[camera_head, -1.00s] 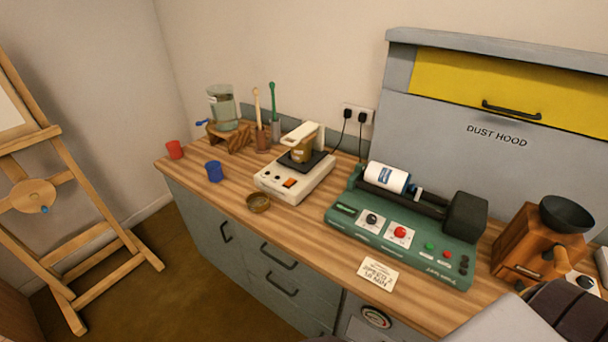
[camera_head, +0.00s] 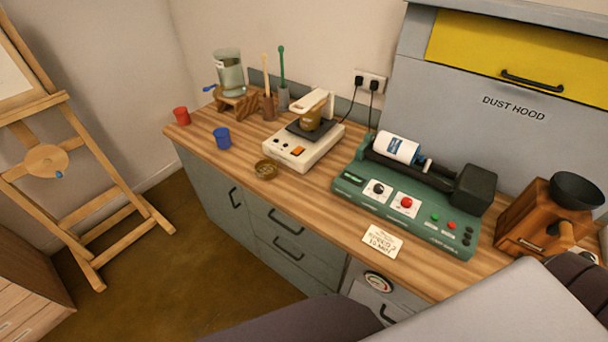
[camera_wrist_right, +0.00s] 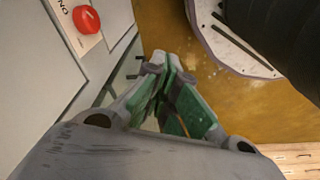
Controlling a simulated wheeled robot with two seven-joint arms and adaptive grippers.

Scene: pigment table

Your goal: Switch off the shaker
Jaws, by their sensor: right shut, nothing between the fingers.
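A white device with a jar clamped on its dark platform, which looks like the shaker (camera_head: 292,157), stands on the wooden worktop in the head view. An orange switch (camera_head: 298,151) is on its front panel; its position is too small to read. The amber jar (camera_head: 311,121) sits under the white clamp arm. In the right wrist view my right gripper (camera_wrist_right: 172,100) is shut and empty, its green pads together. It is over the floor beside a grey panel, away from the shaker. My left gripper is not in view.
A green roller machine (camera_head: 350,195) holding a white bottle (camera_head: 397,148) stands right of the shaker. A small brown bowl (camera_head: 266,170), a blue cup (camera_head: 222,138) and a red cup (camera_head: 181,116) are nearby. A red knob (camera_wrist_right: 86,19) is on the grey panel beside my right gripper.

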